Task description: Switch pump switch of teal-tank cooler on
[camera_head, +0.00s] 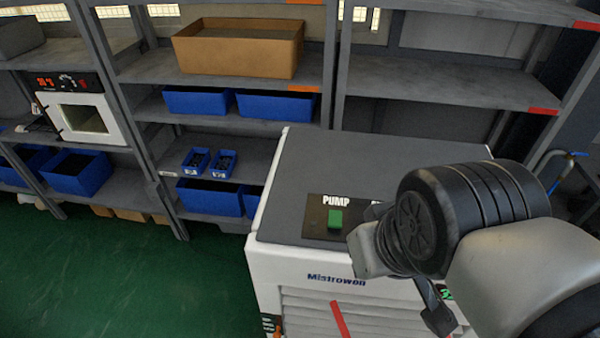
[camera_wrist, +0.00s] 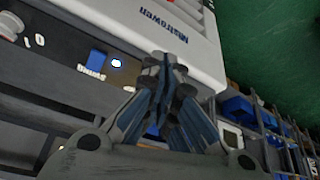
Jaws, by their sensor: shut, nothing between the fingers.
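A white cooler with a grey top (camera_head: 350,160) stands in the middle of the head view. My gripper (camera_head: 437,318) is low in front of the cooler, right of and below this switch, partly hidden by my wrist. In the wrist view, my gripper (camera_wrist: 171,68) is shut and empty before the cooler front (camera_wrist: 150,25), which appears upside down. A blue switch (camera_wrist: 97,58) and a lit spot (camera_wrist: 116,62) show left of the fingertips. No teal tank is visible.
Grey shelving (camera_head: 230,75) with blue bins (camera_head: 78,172) and a brown box (camera_head: 238,47) stands behind the cooler. Green floor (camera_head: 120,275) is clear on the left.

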